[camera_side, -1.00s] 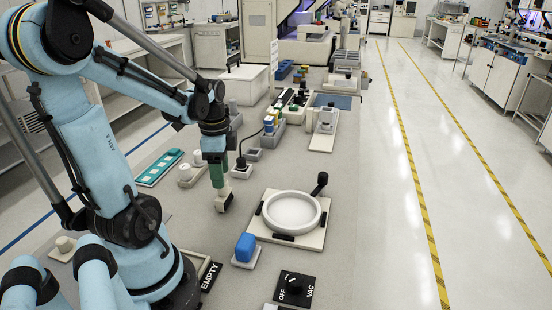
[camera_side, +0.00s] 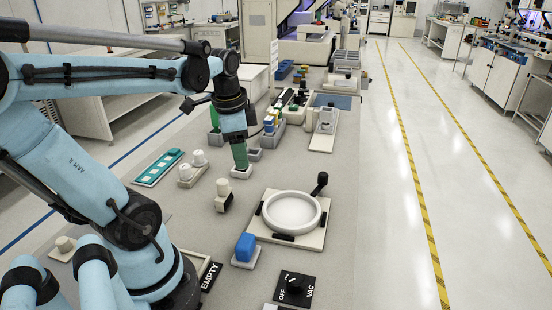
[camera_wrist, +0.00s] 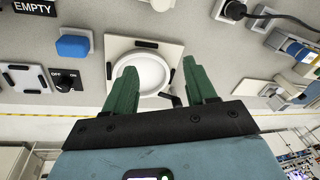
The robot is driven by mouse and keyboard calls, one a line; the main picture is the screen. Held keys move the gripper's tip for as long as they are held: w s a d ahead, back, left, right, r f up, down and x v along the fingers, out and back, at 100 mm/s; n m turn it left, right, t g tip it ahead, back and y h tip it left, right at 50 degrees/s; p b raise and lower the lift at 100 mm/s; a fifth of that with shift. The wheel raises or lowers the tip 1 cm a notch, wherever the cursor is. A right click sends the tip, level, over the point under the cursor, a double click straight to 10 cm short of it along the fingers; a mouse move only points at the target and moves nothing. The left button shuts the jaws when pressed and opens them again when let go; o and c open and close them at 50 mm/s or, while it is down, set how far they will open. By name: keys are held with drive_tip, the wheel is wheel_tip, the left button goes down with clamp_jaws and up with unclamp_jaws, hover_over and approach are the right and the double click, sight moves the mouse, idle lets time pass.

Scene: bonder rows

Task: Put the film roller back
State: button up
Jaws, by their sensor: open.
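My gripper (camera_side: 240,164) is open and raised over the bench; its two green fingers stand apart with nothing between them in the wrist view (camera_wrist: 160,82). A small cream piece with a dark band (camera_side: 223,196) stands on the bare bench, to the left of and nearer than my gripper. I cannot tell for sure whether it is the film roller. A blue rounded block on a pale base (camera_side: 245,248) stands nearer the camera; it also shows in the wrist view (camera_wrist: 73,46). A round white ring on a square plate (camera_side: 291,212) lies to the right.
A black corded tool (camera_wrist: 235,10) shows in the wrist view; in the side view my gripper largely covers its place. White knobs (camera_side: 199,158) and a teal tray (camera_side: 158,167) lie to the left. A vacuum switch (camera_side: 294,288) is at the front. Bare bench surrounds the cream piece.

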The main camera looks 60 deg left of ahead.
drive_tip(key=w+d+n+t, duration=0.2)
drive_tip(key=d, duration=0.5)
drive_tip(key=w+d+f+n+t+h, duration=0.1)
drive_tip(key=w+d+n+t, duration=0.1)
drive_tip(key=d, duration=0.5)
drive_tip(key=shift+w+d+f+t, duration=0.15)
drive_tip(key=shift+w+f+t, duration=0.15)
drive_tip(key=shift+t, duration=0.4)
